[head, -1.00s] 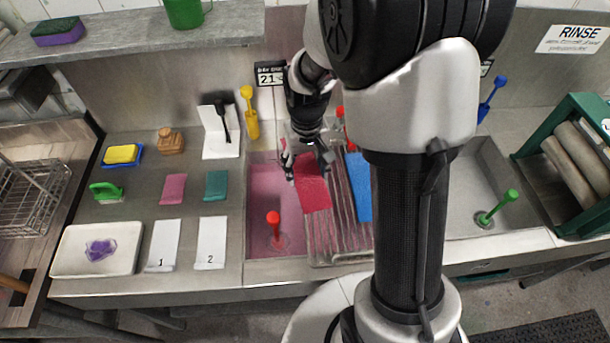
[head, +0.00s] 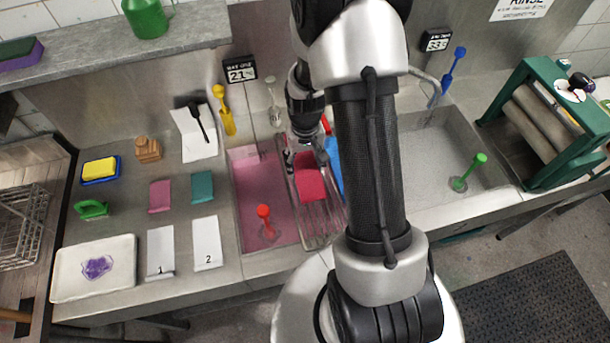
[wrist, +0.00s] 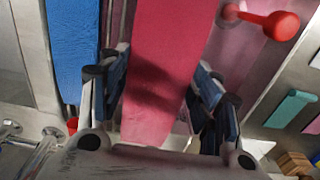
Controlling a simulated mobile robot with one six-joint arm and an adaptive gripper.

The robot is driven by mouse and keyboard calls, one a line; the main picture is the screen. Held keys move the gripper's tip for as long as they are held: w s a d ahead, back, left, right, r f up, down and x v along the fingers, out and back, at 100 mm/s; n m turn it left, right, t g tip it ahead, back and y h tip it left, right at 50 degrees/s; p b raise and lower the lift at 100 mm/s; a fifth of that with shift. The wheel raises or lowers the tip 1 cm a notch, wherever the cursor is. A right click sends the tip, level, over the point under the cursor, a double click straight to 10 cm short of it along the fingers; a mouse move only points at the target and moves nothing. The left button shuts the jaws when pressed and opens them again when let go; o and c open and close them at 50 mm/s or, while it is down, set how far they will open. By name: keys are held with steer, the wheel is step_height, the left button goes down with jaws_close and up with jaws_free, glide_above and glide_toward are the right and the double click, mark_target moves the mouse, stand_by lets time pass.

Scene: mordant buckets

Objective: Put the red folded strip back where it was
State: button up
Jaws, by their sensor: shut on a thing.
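The red folded strip (head: 311,184) is at the ribbed metal drainer (head: 322,220). I cannot tell whether it touches the ribs. My gripper (head: 305,160) is at the strip's far end, shut on it. In the wrist view the red strip (wrist: 165,65) runs between the two fingers of my gripper (wrist: 160,95). A blue strip (head: 334,165) lies beside it on the right, partly hidden by my arm; it also shows in the wrist view (wrist: 72,45).
The pink-filled sink (head: 255,190) with a red-knobbed plug (head: 264,212) is left of the drainer. A yellow-handled tool (head: 226,112) stands behind it. The grey sink (head: 430,165) and green roller press (head: 545,120) are right. Numbered cards (head: 160,250) lie front left.

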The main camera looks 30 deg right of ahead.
steer(key=shift+w+f+b, duration=0.1)
steer(key=shift+f+b, duration=0.35)
steer(key=shift+f, duration=2.5)
steer(key=shift+f, duration=0.1)
steer(key=shift+f, duration=0.15)
steer(key=o, duration=1)
steer(key=shift+c, duration=0.2)
steer(key=shift+r, duration=0.2)
